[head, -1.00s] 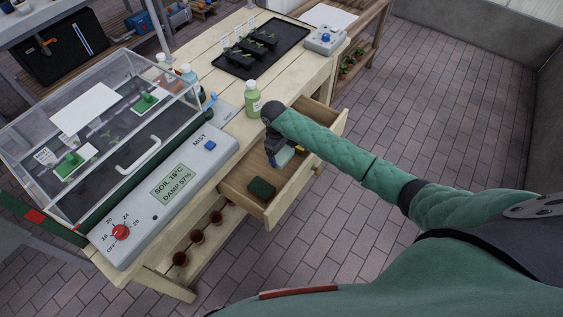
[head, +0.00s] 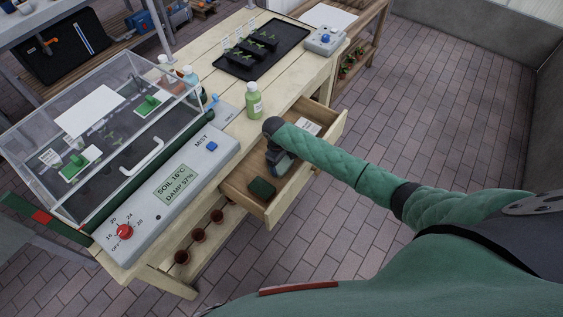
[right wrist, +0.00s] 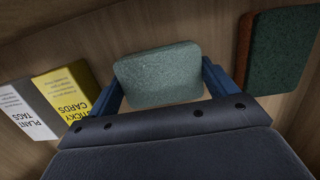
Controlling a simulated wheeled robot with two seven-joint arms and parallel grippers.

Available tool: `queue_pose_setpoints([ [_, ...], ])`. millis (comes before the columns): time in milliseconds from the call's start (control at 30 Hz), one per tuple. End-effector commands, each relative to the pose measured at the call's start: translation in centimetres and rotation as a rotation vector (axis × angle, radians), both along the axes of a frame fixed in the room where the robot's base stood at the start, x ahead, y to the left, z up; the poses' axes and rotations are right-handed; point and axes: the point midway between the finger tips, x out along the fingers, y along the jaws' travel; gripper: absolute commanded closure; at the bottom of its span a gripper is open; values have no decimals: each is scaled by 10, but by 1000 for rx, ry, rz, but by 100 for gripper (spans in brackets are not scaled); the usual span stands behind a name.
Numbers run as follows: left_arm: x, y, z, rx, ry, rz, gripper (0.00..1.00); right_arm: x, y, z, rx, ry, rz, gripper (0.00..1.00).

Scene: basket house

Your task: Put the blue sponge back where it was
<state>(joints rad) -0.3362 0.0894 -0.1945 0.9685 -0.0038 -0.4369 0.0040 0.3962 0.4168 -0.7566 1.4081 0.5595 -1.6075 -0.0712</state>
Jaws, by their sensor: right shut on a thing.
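The sponge (right wrist: 158,76), a dull blue-green block in the right wrist view, is between the two blue fingers of my right gripper (right wrist: 165,85). My right gripper is shut on it, over the wooden bottom of the open drawer (head: 238,191). I cannot tell whether the sponge touches that bottom. In the head view my right gripper (head: 281,163) is inside the drawer, and my wrist and forearm largely hide the sponge. My left gripper is not in view.
A dark green pad (head: 262,187) lies at the drawer's near end; it also shows in the right wrist view (right wrist: 281,50). A yellow sticky cards packet (right wrist: 66,92) and white plant tags packet (right wrist: 25,109) lie opposite. A green bottle (head: 254,101) stands on the bench (head: 222,95).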

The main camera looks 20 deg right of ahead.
Motion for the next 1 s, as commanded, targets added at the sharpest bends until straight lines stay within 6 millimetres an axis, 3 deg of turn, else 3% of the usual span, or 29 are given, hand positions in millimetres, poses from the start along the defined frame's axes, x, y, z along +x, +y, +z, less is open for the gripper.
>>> queue_pose_setpoints([
  [33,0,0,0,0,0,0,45,0,0,-1,0,0,0,11],
  [100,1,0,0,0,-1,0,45,0,0,0,0,0,0,0],
  [467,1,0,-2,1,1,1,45,1,1,6,1,-2,0,0],
  [633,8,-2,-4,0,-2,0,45,4,3,30,1,-3,1,0],
  [800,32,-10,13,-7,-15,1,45,8,6,63,0,-3,1,0],
  [1000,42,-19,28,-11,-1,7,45,13,10,98,2,-2,1,0],
])
